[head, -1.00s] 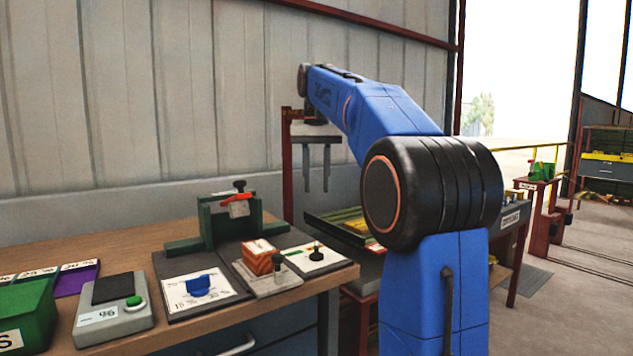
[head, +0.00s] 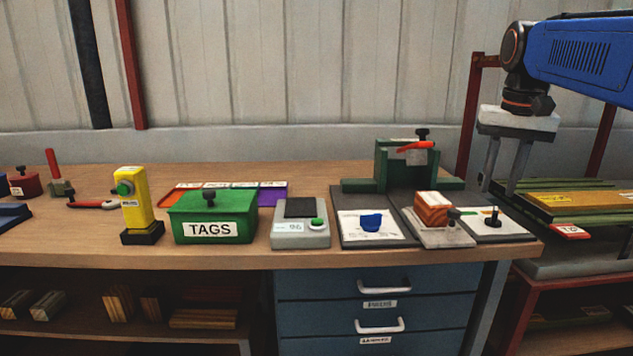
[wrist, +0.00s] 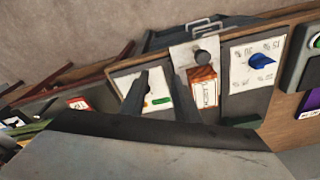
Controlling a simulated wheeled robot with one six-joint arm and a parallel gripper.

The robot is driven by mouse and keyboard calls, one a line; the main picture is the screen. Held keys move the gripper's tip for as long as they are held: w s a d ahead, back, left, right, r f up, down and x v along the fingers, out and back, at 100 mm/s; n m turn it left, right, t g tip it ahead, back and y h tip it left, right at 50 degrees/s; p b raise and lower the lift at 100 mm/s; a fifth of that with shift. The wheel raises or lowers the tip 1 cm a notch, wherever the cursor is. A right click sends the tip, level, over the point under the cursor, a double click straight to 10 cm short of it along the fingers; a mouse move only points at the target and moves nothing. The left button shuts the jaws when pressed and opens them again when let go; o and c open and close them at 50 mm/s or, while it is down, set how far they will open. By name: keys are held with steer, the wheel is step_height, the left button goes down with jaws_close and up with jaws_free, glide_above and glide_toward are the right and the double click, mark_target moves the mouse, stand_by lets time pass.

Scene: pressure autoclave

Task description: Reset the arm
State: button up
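My gripper (head: 499,190) hangs fingers-down at the right end of the workbench (head: 300,252) in the head view. Its two fingers are apart with nothing held between them. My blue arm enters from the right edge of the head view. A wood block (head: 432,208) sits on a small light plate left of the gripper. A blue dial (head: 371,222) on a white card lies further left.
A green fixture with a red lever (head: 415,146) stands behind the block. A scale (head: 301,232), a green TAGS box (head: 212,218) and a yellow post (head: 136,203) line the bench. A red-framed rack (head: 572,268) with stacked boards stands right of the bench.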

steer(key=s+a+f+n+t, duration=0.1)
steer(key=s+a+f, duration=0.3)
steer(key=s+f, duration=0.6)
steer(key=s+a+f+n+t, duration=0.2)
steer(key=s+a+f+n, duration=0.1)
steer(key=s+f, duration=0.8)
step_height(320, 180, down, 6)
steer(key=shift+a+r+n, duration=0.25)
steer(key=shift+a+n, duration=0.05)
steer(key=shift+a, duration=0.5)
